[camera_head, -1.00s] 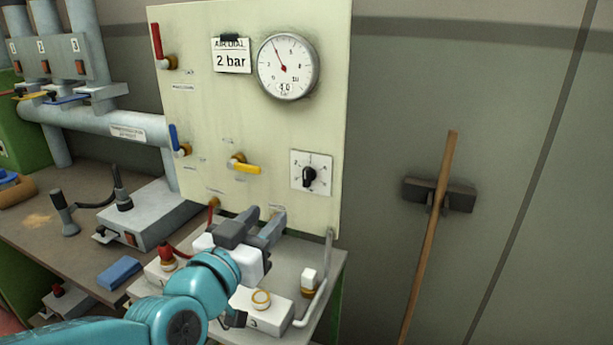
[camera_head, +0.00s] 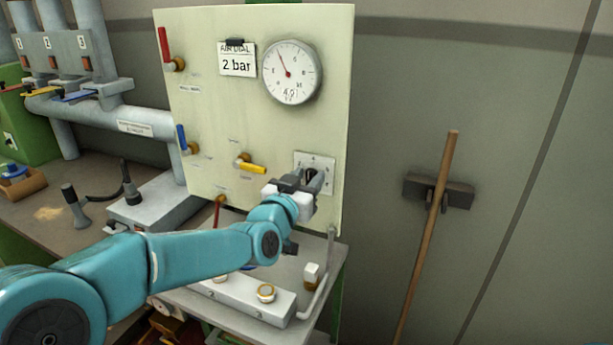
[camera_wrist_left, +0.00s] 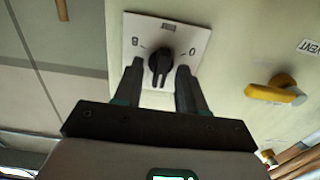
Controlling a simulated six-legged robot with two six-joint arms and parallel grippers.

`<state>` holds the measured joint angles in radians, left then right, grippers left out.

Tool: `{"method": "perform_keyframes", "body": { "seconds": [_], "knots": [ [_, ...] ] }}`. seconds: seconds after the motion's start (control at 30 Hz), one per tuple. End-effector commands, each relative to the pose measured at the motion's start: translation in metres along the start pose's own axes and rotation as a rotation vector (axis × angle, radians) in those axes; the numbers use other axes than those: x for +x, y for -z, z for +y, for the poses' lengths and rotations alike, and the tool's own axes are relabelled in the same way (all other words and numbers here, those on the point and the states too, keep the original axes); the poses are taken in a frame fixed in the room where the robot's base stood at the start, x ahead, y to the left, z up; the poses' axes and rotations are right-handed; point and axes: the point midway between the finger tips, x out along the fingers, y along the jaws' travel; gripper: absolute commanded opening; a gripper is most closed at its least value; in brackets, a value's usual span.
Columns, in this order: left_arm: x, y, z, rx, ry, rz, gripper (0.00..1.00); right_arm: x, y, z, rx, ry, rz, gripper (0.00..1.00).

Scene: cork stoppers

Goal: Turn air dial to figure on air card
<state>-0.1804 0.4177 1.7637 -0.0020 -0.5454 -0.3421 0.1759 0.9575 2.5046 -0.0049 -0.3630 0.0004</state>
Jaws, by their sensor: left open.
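The air card (camera_head: 237,60) is clipped to the cream panel and reads "AIR DIAL 2 bar". The air dial is a black knob (camera_wrist_left: 161,63) on a white square plate (camera_wrist_left: 134,24), with 8 and 0 legible in the left wrist view. In the head view the plate (camera_head: 318,160) is partly covered by my gripper. My left gripper (camera_head: 318,178) is open at the knob. In the left wrist view its fingers (camera_wrist_left: 157,72) stand on either side of the knob, with gaps visible. The round gauge (camera_head: 291,72) has a red pointer. My right gripper is out of view.
A yellow lever (camera_head: 252,167) is left of the dial, and blue (camera_head: 182,138) and red (camera_head: 165,48) levers are farther left. A grey block with round caps (camera_head: 245,298) and a bent pipe (camera_head: 327,280) are below. The wall to the right holds a broom.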

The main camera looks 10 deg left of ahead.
Motion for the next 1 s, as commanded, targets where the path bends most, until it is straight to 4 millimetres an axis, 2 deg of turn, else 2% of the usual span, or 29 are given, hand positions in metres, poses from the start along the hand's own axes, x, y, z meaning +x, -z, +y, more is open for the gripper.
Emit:
{"method": "perform_keyframes", "body": {
  "seconds": [0.2,0.27,0.3,0.33,0.67,1.0],
  "knots": [
    [0.000,-0.001,0.000,0.000,0.000,0.000,0.40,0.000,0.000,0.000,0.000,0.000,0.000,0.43],
    [0.000,0.000,0.000,0.000,0.000,0.000,0.21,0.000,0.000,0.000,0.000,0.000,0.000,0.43],
    [0.000,0.000,0.000,0.000,0.000,0.000,0.08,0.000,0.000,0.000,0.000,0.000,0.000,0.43],
    [0.000,0.000,0.000,0.000,0.000,0.000,0.01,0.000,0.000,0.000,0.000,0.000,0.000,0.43],
    [0.000,-0.002,0.000,-0.034,0.000,0.001,0.01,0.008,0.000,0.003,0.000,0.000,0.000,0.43],
    [-0.001,-0.006,-0.001,-0.255,0.000,0.005,0.01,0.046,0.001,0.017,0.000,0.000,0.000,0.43]
  ]
}}
